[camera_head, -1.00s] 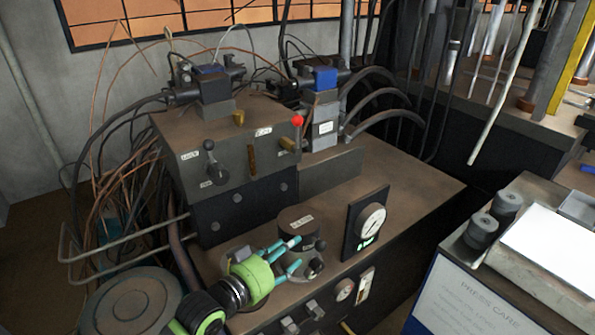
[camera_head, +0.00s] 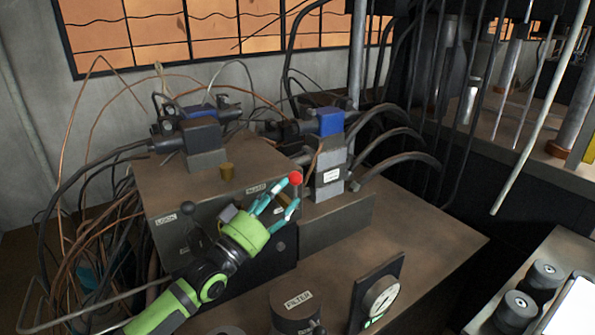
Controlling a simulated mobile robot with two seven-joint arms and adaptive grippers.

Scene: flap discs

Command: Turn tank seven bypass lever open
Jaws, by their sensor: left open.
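My left gripper (camera_head: 294,191) is open, its teal fingers at the right end of the front of a brown valve block (camera_head: 220,182). A red ball knob (camera_head: 296,178) is right beside the upper fingertip; I cannot tell whether they touch. A black ball-ended lever (camera_head: 188,208) is on the block's left front, near the label LOCK (camera_head: 166,219). The gripper and wrist hide the middle of the front and any handle there. No label reading tank seven or bypass is legible, so I cannot tell which lever that is. My right gripper is out of view.
Blue-topped valves (camera_head: 329,122) with thick hoses stand behind. A filter housing (camera_head: 297,304) and a dial gauge (camera_head: 382,298) are at the front. Loose copper wires hang at the left. The bench top (camera_head: 425,232) at the right is clear.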

